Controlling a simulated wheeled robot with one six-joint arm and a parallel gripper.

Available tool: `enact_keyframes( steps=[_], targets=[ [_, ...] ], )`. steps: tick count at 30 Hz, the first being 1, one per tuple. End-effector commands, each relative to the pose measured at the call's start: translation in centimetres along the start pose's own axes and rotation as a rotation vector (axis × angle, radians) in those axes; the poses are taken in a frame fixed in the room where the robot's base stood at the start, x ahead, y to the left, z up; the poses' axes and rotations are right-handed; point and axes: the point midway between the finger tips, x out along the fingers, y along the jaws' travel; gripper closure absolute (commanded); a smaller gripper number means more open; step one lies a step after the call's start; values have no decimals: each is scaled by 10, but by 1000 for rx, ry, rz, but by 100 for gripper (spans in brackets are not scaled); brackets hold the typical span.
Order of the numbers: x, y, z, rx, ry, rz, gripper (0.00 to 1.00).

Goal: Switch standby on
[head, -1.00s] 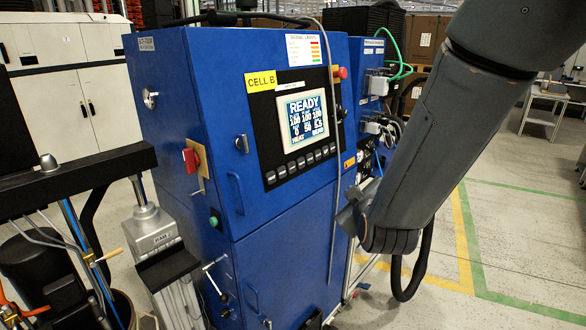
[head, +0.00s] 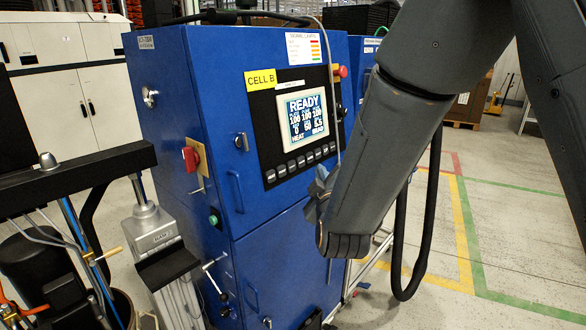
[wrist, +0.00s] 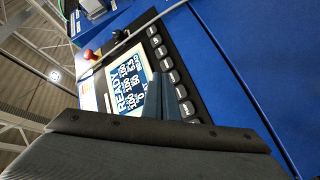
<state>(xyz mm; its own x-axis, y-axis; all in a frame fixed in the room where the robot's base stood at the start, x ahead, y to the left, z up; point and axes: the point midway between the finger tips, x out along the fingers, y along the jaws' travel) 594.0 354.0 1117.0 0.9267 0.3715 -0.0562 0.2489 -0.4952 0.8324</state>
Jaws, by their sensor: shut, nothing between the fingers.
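The control panel (head: 268,130) on the blue cabinet has a lit display (head: 303,118) reading READY, with HEAT and BEAD at the bottom. A row of grey buttons (head: 300,162) runs below the display. In the wrist view the display (wrist: 128,82) and the buttons (wrist: 167,62) appear turned on their side; I cannot read the button labels. My gripper (head: 316,190) is shut and empty, in front of the cabinet below the right end of the panel. Its fingers (wrist: 163,98) overlap part of the display and row in the wrist view; I see no contact.
A red rotary switch (head: 191,159) and a green button (head: 214,219) are on the cabinet's left side. A red knob (head: 341,72) sits right of the display. A grey cable hangs beside the panel.

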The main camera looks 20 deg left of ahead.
Motion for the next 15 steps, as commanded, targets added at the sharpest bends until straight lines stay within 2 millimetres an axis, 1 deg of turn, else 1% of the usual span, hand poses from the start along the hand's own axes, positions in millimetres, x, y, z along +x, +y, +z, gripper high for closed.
enact_keyframes(
  steps=[1, 9, 15],
  targets=[
    [5, -6, -4, 0, 2, -2, 100],
    [30, -23, -21, 0, 1, -1, 100],
    [40, -31, -29, -1, 0, -1, 100]
  ],
)
